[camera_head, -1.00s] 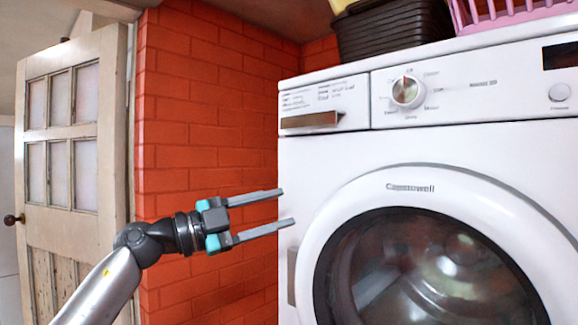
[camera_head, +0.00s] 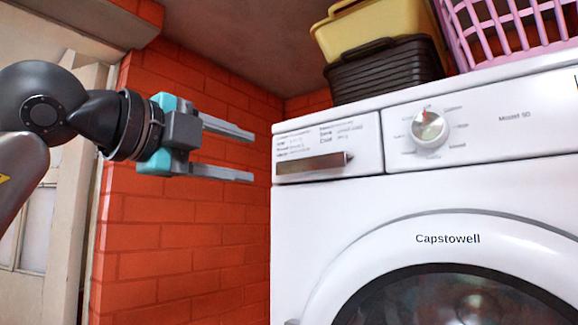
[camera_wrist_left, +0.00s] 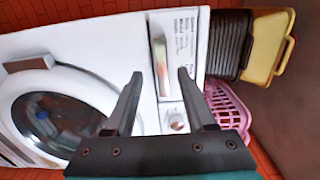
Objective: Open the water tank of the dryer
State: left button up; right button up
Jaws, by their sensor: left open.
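The white dryer (camera_head: 300,230) fills the right of the head view. Its water tank drawer (camera_head: 350,135) is the printed panel at the top left of the front, flush with the body, with a brownish metallic handle (camera_head: 318,168) along its lower edge. My left gripper (camera_head: 250,155) is open and empty, level with the drawer and to its left, apart from it. In the left wrist view, the handle (camera_wrist_left: 161,68) shows ahead between the two fingers (camera_wrist_left: 158,80). My right gripper is not in view.
A dark basket (camera_head: 385,75), a yellow basket (camera_head: 375,30) and a pink basket (camera_head: 505,30) stand on top of the dryer. A round knob (camera_head: 430,128) is right of the drawer. A red brick wall (camera_head: 170,235) and a door (camera_head: 45,230) are at left.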

aim_at(289, 170)
pick_arm(q)
jog(key=p+x, duration=0.3)
jog(key=x, duration=0.9)
jog(key=shift+a, duration=0.1)
jog(key=shift+c, duration=0.2)
jog(key=shift+f, duration=0.1)
grip_shut()
